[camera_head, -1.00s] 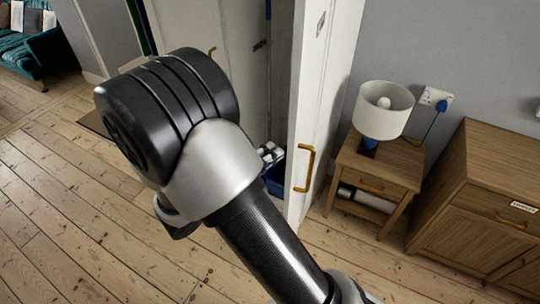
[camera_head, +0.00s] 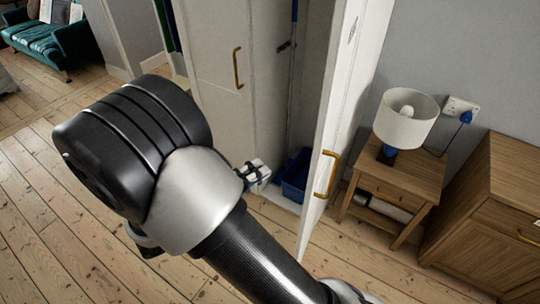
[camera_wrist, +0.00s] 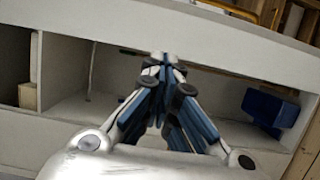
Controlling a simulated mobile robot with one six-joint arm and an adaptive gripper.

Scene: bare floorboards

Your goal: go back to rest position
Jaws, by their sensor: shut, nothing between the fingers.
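My gripper (camera_wrist: 165,75) is shut and empty, its blue and grey fingers together at the tips in the wrist view. In the head view my gripper (camera_head: 256,174) shows only partly, just past my arm, in front of the open cupboard. My arm crosses the middle of the head view and hides part of the floor and the cupboard's lower left. The white cupboard (camera_head: 222,60) has its right-hand door (camera_head: 345,110) standing open.
A blue bin (camera_head: 294,178) stands inside the cupboard; it also shows in the wrist view (camera_wrist: 268,107). A bedside table (camera_head: 395,180) with a lamp (camera_head: 404,120) and a wooden chest (camera_head: 490,200) stand right. A teal sofa (camera_head: 45,40) is far left. Floorboards at left are clear.

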